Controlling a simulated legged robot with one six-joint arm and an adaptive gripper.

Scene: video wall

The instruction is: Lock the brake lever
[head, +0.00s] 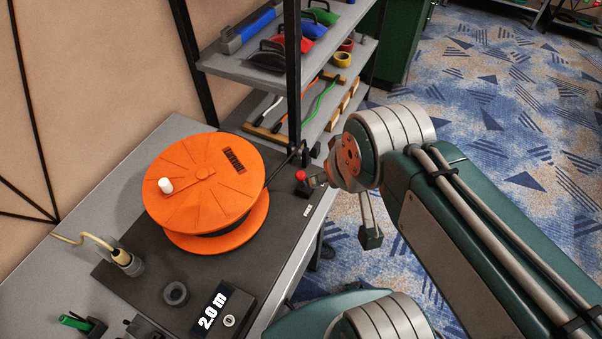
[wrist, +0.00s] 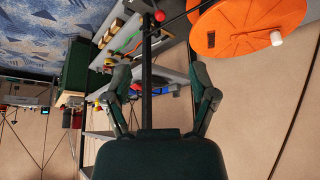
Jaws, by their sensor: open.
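The brake lever shows as a red ball knob (head: 301,175) beside the orange cable reel (head: 205,185), at the right edge of its dark base plate. In the wrist view the red knob (wrist: 159,15) is at the top, beyond the fingertips, with the reel (wrist: 245,27) to its right. My gripper (head: 342,208) is open, to the right of the knob, with one finger close to it in the head view and the other hanging lower right. In the wrist view my gripper (wrist: 161,75) is empty between spread fingers. Contact with the knob cannot be told.
A shelf rack (head: 270,72) with tools and tape rolls stands behind the reel, its dark post (head: 293,70) near the knob. A "2.0 m" display box (head: 215,310), a dark ring (head: 175,293) and a plugged cable (head: 122,258) are on the bench. Open carpet lies right.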

